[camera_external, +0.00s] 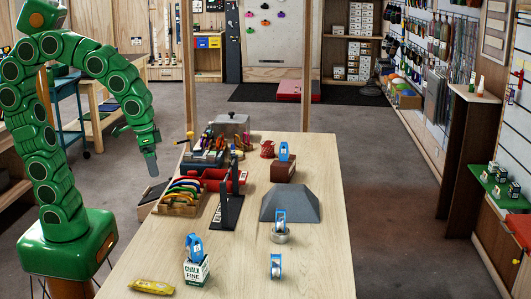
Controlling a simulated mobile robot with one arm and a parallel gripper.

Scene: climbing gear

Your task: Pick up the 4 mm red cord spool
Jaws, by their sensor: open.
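A small red bundle (267,149), possibly the red cord spool, sits near the far end of the wooden table (320,250), left of a brown box (284,171). It is too small to tell whether it is a spool or read a size. Another red item (222,180) lies nearer, partly hidden by a black stand (229,211). My gripper (152,170) points down beside the table's left edge, left of both red things and apart from them. It is open, and nothing shows in it.
A rack of coloured loops (182,197), a tool tray (204,157) and a grey box (233,122) crowd the table's left and far side. A grey wedge (291,204) stands mid-right. A chalk box (196,271) stands in front.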

